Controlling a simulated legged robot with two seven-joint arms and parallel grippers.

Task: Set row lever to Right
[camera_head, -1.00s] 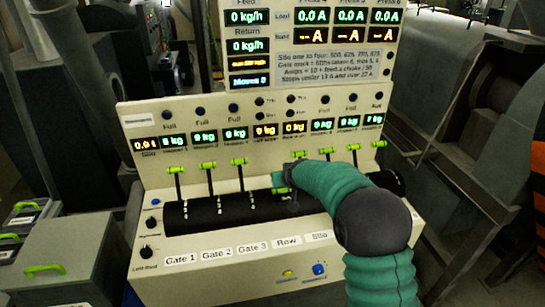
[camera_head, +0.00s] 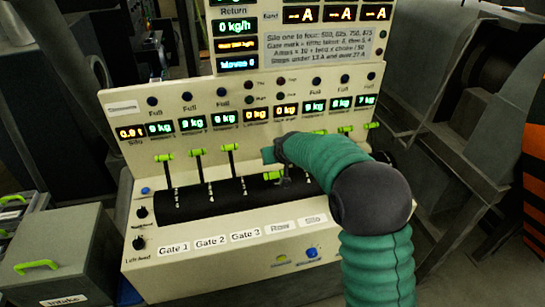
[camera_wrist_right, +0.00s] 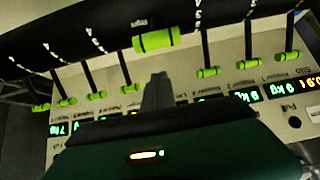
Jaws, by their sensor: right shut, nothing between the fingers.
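The row lever's green handle (camera_head: 272,175) sits low over the black drum, above the "Row" label (camera_head: 279,228) on the console front. In the wrist view this handle (camera_wrist_right: 157,40) is large, beside small inverted lettering that seems to read "Right". My right gripper (camera_head: 285,178) is beside the handle, partly hidden by its teal sleeve. In the wrist view its fingers (camera_wrist_right: 157,82) are together and empty, pointing at the handle with a small gap showing. My left gripper is not in view.
The Gate 1 (camera_head: 165,157), Gate 2 (camera_head: 197,152) and Gate 3 (camera_head: 229,147) levers stand up to the left. More green-handled levers (camera_head: 345,129) stand to the right, partly behind my arm. A grey bin (camera_head: 60,260) stands at the lower left.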

